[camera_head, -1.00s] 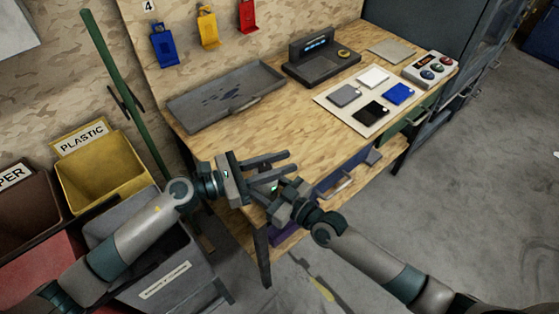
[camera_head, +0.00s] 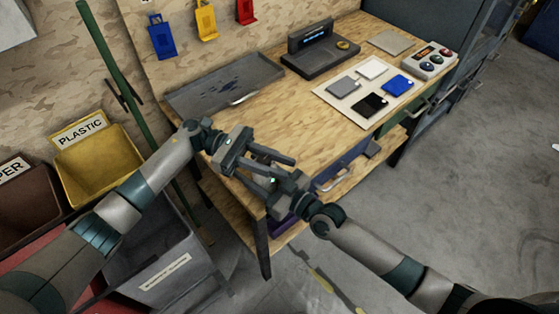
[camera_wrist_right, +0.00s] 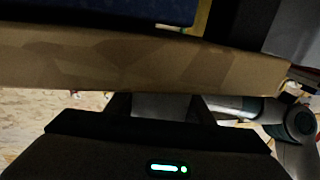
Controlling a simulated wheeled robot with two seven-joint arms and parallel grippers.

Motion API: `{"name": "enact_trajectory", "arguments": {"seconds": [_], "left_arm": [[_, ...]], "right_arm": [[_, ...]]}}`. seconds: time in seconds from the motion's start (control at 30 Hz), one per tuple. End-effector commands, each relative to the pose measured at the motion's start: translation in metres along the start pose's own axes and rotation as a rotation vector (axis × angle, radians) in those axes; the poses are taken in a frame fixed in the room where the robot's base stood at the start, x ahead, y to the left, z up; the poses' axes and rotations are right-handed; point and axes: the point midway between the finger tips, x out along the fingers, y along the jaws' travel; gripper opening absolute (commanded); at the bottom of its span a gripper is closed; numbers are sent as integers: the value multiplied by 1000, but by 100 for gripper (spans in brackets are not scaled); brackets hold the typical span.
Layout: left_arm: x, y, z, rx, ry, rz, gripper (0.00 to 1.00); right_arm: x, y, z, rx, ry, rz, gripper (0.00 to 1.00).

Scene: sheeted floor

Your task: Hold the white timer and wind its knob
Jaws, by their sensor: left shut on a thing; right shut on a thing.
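My left gripper (camera_head: 280,172) comes in from the left over the table's near left corner, its two long fingers pointing right. My right gripper (camera_head: 270,180) meets it from the lower right, and the two overlap. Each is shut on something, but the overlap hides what. In the right wrist view, the right gripper (camera_wrist_right: 160,108) has a plain grey surface between its dark fingers. No white timer can be made out at the grippers. A white box (camera_head: 430,62) with a small display and coloured round knobs sits at the table's back right; I cannot tell whether it is the timer.
The wooden table (camera_head: 310,125) bears a grey tray (camera_head: 215,88), a dark device with a screen (camera_head: 320,60) and a pale board (camera_head: 345,98) with coloured square pieces. A yellow bin (camera_head: 100,165) and a grey bin (camera_head: 160,265) stand left. Grey floor is open at right.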

Motion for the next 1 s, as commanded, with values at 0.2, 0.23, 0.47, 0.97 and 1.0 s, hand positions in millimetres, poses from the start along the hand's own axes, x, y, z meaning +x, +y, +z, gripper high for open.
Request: {"name": "enact_trajectory", "arguments": {"seconds": [0.2, 0.23, 0.47, 0.97, 1.0], "left_arm": [[-2, -5, -2, -3, 7, -200, 3], [-2, -6, -2, -4, 7, -229, 3], [-4, -13, -3, -4, 7, -367, 3], [-1, -20, -2, -3, 3, -548, 3], [-1, -21, -2, -2, 1, -561, 3]], "right_arm": [[0, -1, 0, 0, 2, -1, 21], [0, -1, 0, 0, 2, -1, 21], [0, -1, -1, -1, 2, -1, 21], [0, -1, -1, -1, 3, -1, 21], [0, -1, -1, -1, 3, -1, 21]]}}
